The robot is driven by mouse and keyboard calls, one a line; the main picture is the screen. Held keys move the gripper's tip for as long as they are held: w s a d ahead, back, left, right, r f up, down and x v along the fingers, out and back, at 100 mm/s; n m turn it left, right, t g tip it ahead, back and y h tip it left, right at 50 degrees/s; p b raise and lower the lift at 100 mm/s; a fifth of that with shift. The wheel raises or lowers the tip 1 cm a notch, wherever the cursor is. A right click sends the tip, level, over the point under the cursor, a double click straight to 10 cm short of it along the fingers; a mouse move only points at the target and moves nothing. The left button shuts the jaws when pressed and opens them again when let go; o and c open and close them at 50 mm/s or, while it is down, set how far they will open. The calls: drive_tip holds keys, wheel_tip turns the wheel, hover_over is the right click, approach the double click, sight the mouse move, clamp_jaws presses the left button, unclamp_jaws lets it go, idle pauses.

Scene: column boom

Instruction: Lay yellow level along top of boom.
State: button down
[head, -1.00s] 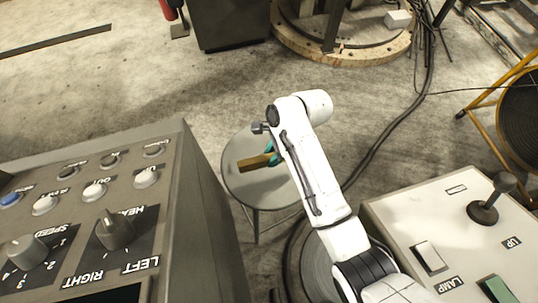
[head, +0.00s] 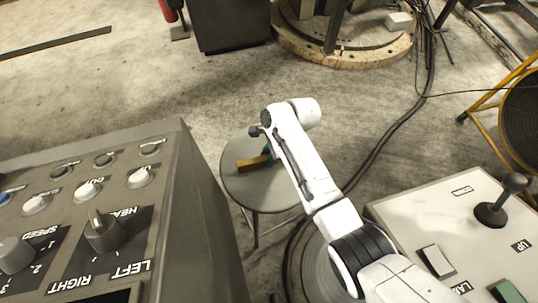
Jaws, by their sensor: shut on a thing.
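The yellow level (head: 251,163) shows as a short brownish-yellow bar over the round grey stool top (head: 237,186). Its right end is hidden behind my white arm. My gripper (head: 267,153) is mostly hidden by the arm; a bit of teal shows at the right end of the level, where the gripper is shut on it. I cannot tell whether the level touches the stool top or is held just above it. No boom can be made out for certain.
A grey control panel with knobs (head: 103,232) stands at left. A white control box with a joystick (head: 492,212) is at right. Black cables (head: 408,118) run across the floor. A round wooden-rimmed base (head: 345,56) is at the back.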

drive_tip(key=shift+f, duration=0.1)
drive_tip(key=c, duration=0.9)
unclamp_jaws()
drive_tip(key=p+v, duration=0.2)
drive_tip(key=v, duration=1)
